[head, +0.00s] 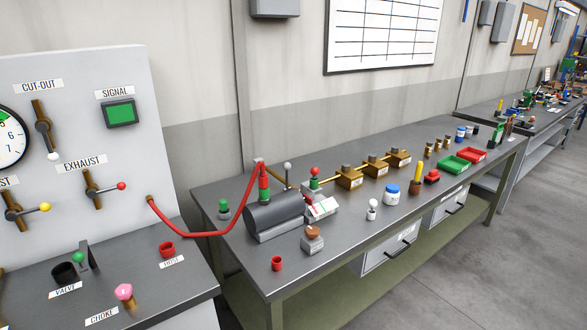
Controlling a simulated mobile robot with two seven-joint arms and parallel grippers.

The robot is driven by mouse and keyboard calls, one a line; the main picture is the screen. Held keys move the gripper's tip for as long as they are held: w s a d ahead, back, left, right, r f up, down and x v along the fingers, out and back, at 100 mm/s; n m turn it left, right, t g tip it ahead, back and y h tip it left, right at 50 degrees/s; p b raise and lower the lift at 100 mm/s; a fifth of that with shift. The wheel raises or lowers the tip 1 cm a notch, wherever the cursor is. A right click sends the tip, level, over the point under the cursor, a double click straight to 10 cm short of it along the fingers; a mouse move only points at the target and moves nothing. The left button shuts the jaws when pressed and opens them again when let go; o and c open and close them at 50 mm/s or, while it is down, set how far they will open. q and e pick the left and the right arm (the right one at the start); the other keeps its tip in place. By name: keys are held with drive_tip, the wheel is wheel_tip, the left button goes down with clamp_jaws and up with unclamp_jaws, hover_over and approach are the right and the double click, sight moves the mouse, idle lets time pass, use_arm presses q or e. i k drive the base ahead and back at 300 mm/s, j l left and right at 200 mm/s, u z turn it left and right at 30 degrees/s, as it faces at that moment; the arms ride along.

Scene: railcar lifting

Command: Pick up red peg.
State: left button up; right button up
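No thing is clearly marked as the red peg. A short red cylinder (277,264) stands upright at the near left corner of the long workbench, with a darker top that may be hollow. A red-and-green upright piece (264,183) stands behind the grey tank, where the red hose ends. A red ball (315,171) tops a green fitting right of the tank. A red ring-like holder (167,248) sits by the HOSE label on the console. Neither gripper is in view.
The grey tank (272,218) and red hose (205,234) crowd the bench's left end. Brass blocks (349,180), a white jar (391,194), and green (454,164) and red (472,155) trays stand farther along. The control console (95,130) is at left.

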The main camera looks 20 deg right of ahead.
sight(314, 171)
drive_tip(key=l+u, duration=0.3)
drive_tip(key=l, duration=0.35)
drive_tip(key=l+u, duration=0.35)
drive_tip(key=l, duration=0.35)
